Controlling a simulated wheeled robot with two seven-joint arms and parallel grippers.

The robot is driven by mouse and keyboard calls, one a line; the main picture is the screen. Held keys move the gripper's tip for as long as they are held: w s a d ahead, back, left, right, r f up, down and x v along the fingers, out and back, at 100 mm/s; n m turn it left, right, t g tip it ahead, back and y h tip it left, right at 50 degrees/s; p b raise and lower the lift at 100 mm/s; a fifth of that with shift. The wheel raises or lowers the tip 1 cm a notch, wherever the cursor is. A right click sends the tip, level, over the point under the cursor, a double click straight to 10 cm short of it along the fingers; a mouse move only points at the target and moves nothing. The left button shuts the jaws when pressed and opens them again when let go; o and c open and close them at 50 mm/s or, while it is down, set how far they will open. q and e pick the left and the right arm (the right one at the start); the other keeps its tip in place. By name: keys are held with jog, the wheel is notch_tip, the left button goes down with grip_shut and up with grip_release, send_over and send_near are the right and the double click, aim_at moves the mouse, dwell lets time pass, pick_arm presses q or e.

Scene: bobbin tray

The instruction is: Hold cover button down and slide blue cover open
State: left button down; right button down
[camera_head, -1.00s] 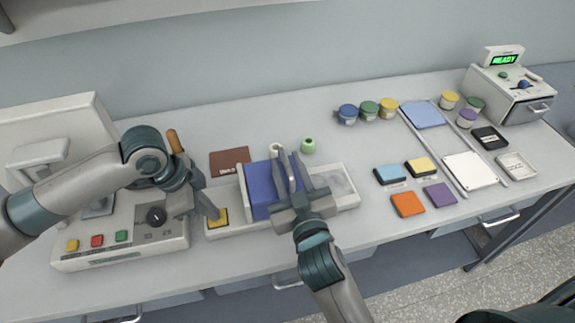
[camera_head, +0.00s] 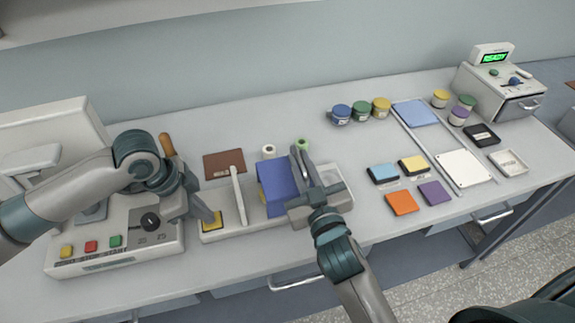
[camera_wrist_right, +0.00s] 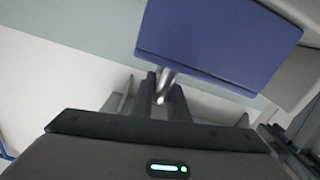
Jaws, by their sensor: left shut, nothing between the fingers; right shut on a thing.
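The blue cover (camera_head: 274,186) sits on the long pale tray (camera_head: 336,193), toward its right part. An open gap shows between the cover and the white upright bar (camera_head: 239,194) to its left. My right gripper (camera_head: 300,158) is at the cover's right side, shut on its handle; in the right wrist view a metal rod (camera_wrist_right: 165,84) shows between the fingers, below the blue cover (camera_wrist_right: 216,38). My left gripper (camera_head: 208,214) is shut and empty, its tip at the yellow cover button (camera_head: 212,221) at the tray's left end. The tip partly hides the button.
A control box (camera_head: 118,240) with coloured buttons and a dial stands left under my left arm. A brown mat (camera_head: 224,164), a white spool (camera_head: 268,150) and a green spool (camera_head: 303,144) lie behind the tray. Coloured tiles and jars stand to the right.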

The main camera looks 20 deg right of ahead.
jog(key=c, duration=1.8)
grip_release()
jog(key=shift+o, duration=0.2)
jog(key=shift+s, duration=0.2)
jog(key=s, duration=1.1)
jog(key=shift+s, duration=0.35)
pick_arm(q)
jog(key=shift+r, duration=0.85)
jog(key=shift+r, duration=0.3)
jog(key=shift+r, duration=0.6)
